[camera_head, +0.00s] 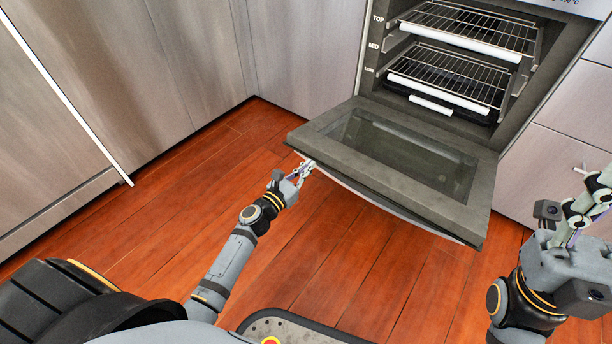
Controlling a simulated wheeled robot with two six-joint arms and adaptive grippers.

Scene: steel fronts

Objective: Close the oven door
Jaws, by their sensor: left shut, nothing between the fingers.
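The oven door (462,211) hangs open, folded down towards me, with its dark glass panel facing up. The open oven cavity (398,66) behind it shows wire racks. My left gripper (308,166) is shut and empty at the door's outer edge, near its left corner. Its tips look close to the door's underside edge; I cannot tell whether they touch. My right gripper (602,182) is at the right edge of the picture, right of the door and partly cut off.
Two wire racks (470,28) with white front bars sit inside the oven. Steel cabinet fronts (90,80) stand at the left, and drawers (560,165) at the right of the oven. The wooden floor (330,255) in front of the door is clear.

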